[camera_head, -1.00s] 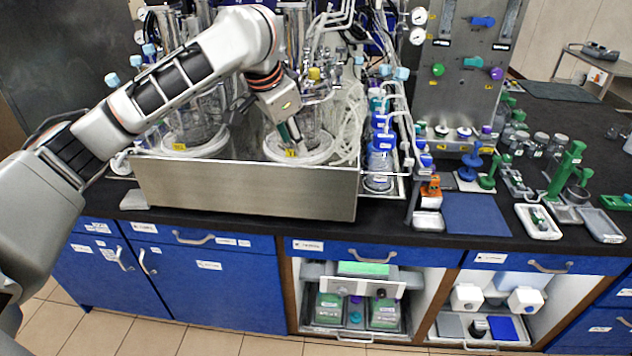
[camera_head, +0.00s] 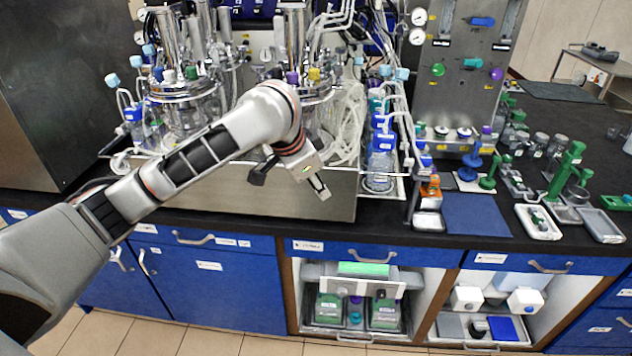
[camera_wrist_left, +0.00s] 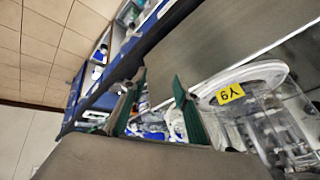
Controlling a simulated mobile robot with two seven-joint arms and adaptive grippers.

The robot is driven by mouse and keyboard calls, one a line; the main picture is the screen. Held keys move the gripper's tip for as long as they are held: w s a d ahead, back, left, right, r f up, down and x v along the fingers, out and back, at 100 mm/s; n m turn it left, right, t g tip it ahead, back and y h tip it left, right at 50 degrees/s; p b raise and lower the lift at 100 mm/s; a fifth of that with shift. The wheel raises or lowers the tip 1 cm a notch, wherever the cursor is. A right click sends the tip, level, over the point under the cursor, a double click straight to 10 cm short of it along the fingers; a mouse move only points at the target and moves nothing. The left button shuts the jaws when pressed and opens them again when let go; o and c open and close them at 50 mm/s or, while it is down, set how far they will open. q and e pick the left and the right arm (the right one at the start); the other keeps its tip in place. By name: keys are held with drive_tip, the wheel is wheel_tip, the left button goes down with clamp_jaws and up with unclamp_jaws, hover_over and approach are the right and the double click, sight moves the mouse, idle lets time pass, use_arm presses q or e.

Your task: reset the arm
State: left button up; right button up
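My left arm reaches in from the left in the head view. My left gripper (camera_head: 320,190) hangs over the front wall of the steel tray (camera_head: 222,198), in front of the right bioreactor. The left wrist view shows its two green-padded fingers (camera_wrist_left: 157,92) apart, with nothing between them. The left bioreactor (camera_head: 185,100) stands upright in the tray. The right bioreactor (camera_head: 318,82) stands beside it, partly hidden by my arm. In the wrist view a clear vessel with a yellow label (camera_wrist_left: 231,93) is right of the fingers. My right gripper does not show.
Blue-capped bottles (camera_head: 380,150) stand right of the tray. A steel panel (camera_head: 468,75) with coloured knobs rises behind a blue mat (camera_head: 476,214). A green stand (camera_head: 568,168) and small trays are at the right. Blue cabinets and open shelves are below the counter.

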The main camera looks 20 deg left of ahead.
use_arm(q)
drive_tip(key=s+d+f+n+t+h, duration=0.1)
drive_tip(key=s+d+f, duration=0.15)
drive_tip(key=f, duration=0.45)
drive_tip(key=s+d+f+n+h, duration=0.1)
drive_tip(key=s+d+f+h, duration=0.15)
drive_tip(key=f, duration=0.45)
drive_tip(key=s+d+f+n+t+h, duration=0.1)
drive_tip(key=d+f, duration=0.3)
drive_tip(key=f, duration=0.4)
drive_tip(key=s+a+f+t+y, duration=0.1)
drive_tip(key=s+a+f, duration=0.2)
drive_tip(key=s+f, duration=0.2)
drive_tip(key=s+a+f+n+y, duration=0.1)
drive_tip(key=s+a+f, duration=0.3)
drive_tip(key=s, duration=0.5)
drive_tip(key=s+a+f+n+t+y, duration=0.1)
drive_tip(key=s+a+f+y, duration=0.1)
drive_tip(key=s+f, duration=0.4)
drive_tip(key=shift+s+a+t, duration=0.3)
drive_tip(key=shift+s+a, duration=0.15)
drive_tip(key=shift+a, duration=0.45)
